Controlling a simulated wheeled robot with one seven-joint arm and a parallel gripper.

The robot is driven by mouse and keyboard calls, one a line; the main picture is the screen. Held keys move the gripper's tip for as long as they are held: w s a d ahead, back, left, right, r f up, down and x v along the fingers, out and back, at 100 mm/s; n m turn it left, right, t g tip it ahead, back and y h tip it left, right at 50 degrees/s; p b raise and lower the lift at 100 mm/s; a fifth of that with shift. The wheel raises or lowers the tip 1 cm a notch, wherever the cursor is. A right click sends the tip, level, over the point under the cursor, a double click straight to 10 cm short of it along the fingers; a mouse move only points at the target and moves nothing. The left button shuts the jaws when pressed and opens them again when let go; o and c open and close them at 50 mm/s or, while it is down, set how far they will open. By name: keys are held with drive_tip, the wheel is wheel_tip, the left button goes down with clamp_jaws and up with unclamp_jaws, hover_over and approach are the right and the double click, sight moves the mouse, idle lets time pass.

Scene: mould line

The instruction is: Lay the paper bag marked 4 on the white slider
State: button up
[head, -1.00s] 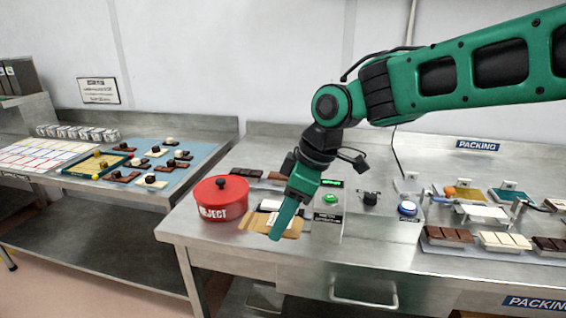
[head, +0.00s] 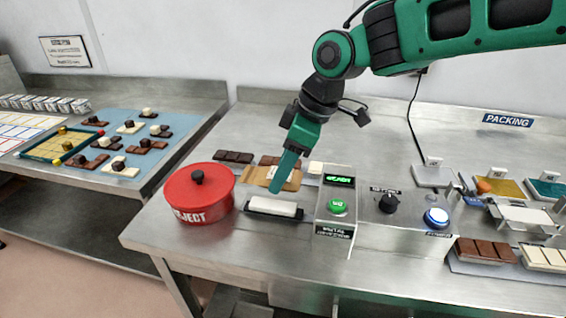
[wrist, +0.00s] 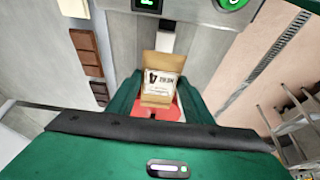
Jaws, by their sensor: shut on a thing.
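The brown paper bag (wrist: 158,78) has a white label with a 4 and sits between my fingers in the wrist view. In the head view the bag (head: 263,177) is partly hidden behind my gripper. My gripper (head: 277,188) is shut on the bag and holds it above the metal table, near a white pad in a black frame (head: 275,208). At the right are several small plates with tags: a pale one (head: 433,176), an orange one and a teal one. A white raised plate (head: 525,216) lies in front of them. I cannot tell which one is the slider.
A red reject pot (head: 198,200) stands left of my gripper. A control box with a green button (head: 337,207), a black knob (head: 388,203) and a blue button (head: 436,218) stands to the right. Chocolate bars (head: 485,250) lie at the right front.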

drive_tip(key=shift+f, duration=2.85)
drive_tip(key=shift+s+d, duration=0.1)
drive_tip(key=shift+f, duration=0.2)
drive_tip(key=o, duration=1.2)
